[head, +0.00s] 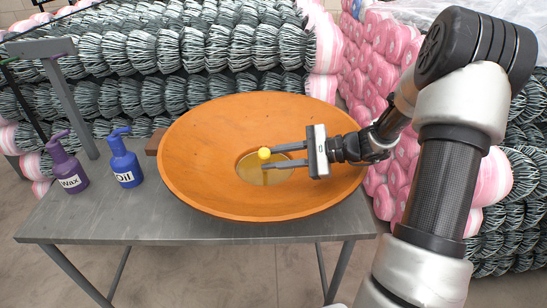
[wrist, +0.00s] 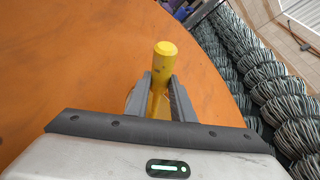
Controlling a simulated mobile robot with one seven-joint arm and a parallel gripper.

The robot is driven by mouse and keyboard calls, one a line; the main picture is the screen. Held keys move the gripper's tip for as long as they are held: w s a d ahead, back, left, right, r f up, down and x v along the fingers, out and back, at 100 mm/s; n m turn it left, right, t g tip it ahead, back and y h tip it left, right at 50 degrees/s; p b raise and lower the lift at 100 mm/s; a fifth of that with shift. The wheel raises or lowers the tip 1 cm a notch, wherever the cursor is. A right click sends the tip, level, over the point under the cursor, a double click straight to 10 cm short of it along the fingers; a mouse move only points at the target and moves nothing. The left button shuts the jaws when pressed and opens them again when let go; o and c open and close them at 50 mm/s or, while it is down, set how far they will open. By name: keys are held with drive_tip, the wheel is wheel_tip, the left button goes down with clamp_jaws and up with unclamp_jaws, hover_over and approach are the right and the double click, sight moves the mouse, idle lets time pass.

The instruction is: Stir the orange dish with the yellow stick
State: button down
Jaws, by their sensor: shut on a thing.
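The orange dish (head: 205,135) is a wide, shallow bowl on a grey metal table, with yellowish liquid (head: 252,175) in its middle. My gripper (head: 276,157) reaches in from the right, over the middle of the dish. It is shut on the yellow stick (head: 264,153), whose rounded top shows at the fingertips. In the wrist view the stick (wrist: 163,62) stands up between the two grey fingers (wrist: 160,95), with the orange dish surface (wrist: 60,60) behind it. The lower end of the stick is hard to make out, so I cannot tell how deep it reaches.
A blue oil bottle (head: 124,160) and a purple wax bottle (head: 66,168) stand left of the dish on the table (head: 120,222). A brown block (head: 155,141) touches or sits close to the dish's left rim. Stacked wire rolls (head: 190,50) and pink-wrapped rolls (head: 375,60) crowd behind.

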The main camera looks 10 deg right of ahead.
drive_tip(key=s+a+r+p, duration=0.2)
drive_tip(key=s+r+p, duration=0.8)
drive_tip(key=r, duration=0.5)
drive_tip(key=shift+s+r+p, duration=0.15)
drive_tip(key=shift+p, duration=1.1)
drive_tip(key=shift+r, duration=0.1)
idle(0.6)
wheel_tip(320, 180, up, 5)
drive_tip(key=p, duration=0.4)
